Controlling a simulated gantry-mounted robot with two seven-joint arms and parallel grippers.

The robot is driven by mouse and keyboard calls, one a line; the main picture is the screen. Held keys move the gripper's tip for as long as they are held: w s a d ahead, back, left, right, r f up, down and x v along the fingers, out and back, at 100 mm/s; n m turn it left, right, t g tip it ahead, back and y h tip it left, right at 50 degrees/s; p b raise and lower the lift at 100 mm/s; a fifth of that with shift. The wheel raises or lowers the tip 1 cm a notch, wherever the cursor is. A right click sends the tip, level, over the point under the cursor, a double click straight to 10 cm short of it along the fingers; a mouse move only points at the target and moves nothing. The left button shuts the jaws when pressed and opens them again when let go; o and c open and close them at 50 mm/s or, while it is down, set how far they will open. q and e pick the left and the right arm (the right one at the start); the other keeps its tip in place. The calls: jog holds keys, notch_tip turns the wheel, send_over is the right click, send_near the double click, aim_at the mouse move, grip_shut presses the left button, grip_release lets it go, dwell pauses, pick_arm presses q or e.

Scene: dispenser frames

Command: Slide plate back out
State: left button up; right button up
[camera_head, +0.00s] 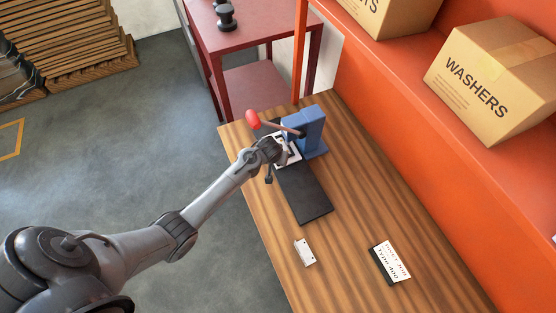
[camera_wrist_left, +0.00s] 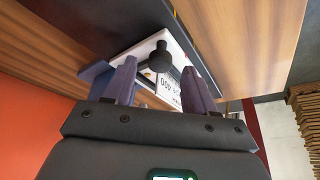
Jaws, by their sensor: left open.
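A blue press (camera_head: 306,130) with a red-knobbed lever (camera_head: 253,119) stands on a black base (camera_head: 302,195) on the wooden table. A white plate (camera_head: 291,159) lies at the press, partly hidden by my left gripper (camera_head: 272,152). In the left wrist view, the plate (camera_wrist_left: 140,50) carries a black knob (camera_wrist_left: 160,58) and shows near my left gripper (camera_wrist_left: 158,72). The gripper's two fingers are apart, with the knob in the gap between them. I cannot tell whether the fingers touch the knob. My right gripper is in neither view.
A small white plate with holes (camera_head: 305,252) and a printed sign (camera_head: 391,262) lie on the table (camera_head: 350,190). An orange shelf (camera_head: 390,75) with washers boxes (camera_head: 492,75) runs along the right. A red stand (camera_head: 240,38) is behind.

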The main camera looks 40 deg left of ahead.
pick_arm(q)
jog(key=shift+x, duration=1)
grip_shut()
